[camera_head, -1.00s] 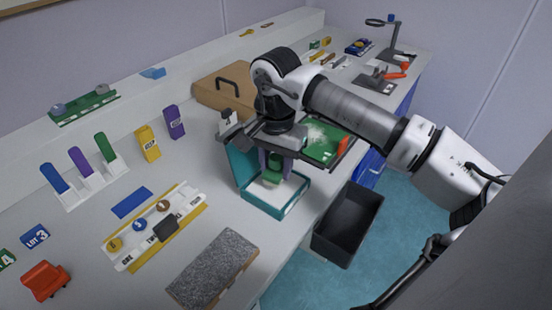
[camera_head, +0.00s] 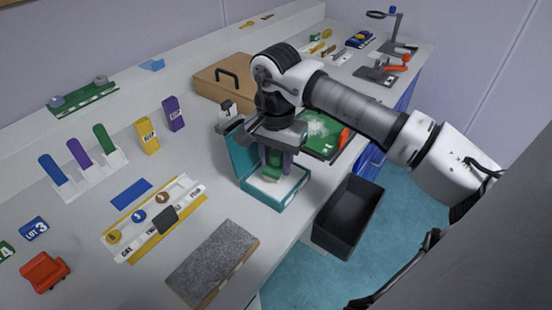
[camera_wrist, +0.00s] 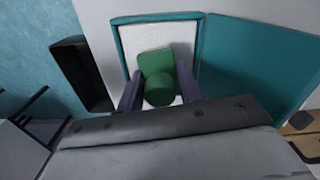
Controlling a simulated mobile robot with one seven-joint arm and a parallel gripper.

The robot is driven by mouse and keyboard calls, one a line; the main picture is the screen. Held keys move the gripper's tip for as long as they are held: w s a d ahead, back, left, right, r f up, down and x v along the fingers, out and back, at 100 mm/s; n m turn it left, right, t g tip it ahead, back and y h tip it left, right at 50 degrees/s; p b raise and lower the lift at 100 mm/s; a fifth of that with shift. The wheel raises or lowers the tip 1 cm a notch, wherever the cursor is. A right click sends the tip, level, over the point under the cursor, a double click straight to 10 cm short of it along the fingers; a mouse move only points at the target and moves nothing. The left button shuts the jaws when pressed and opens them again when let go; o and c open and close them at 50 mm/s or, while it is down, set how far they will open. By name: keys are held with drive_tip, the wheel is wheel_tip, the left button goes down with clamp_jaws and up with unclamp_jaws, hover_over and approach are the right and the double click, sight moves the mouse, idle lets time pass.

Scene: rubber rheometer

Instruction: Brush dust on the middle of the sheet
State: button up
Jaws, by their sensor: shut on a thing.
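My gripper (camera_head: 274,163) is shut on a green brush-like tool (camera_wrist: 158,88), with one purple-grey finger on each side of its round handle. The tool's flat, paler green end is over the white contents (camera_wrist: 183,50) of an open teal box (camera_head: 272,206). I cannot tell whether it touches them. The box's teal lid (camera_wrist: 262,62) stands open beside it. A green sheet (camera_head: 318,145) with white dust on its middle lies on a dark tray behind the box, partly hidden by my arm.
A black bin (camera_head: 348,217) is below the bench edge at right. A grey textured block (camera_head: 213,262) lies in front, and a white-and-yellow rack (camera_head: 155,220) at left. A brown case (camera_head: 222,82) stands behind. Bare bench lies left of the box.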

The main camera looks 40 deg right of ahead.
sight(276, 153)
drive_tip(key=shift+f+b, duration=0.55)
drive_tip(key=shift+b, duration=0.2)
idle(1.8)
drive_tip(key=shift+r, duration=0.15)
drive_tip(key=shift+r+p, duration=1.9)
drive_tip(key=shift+r, duration=1.55)
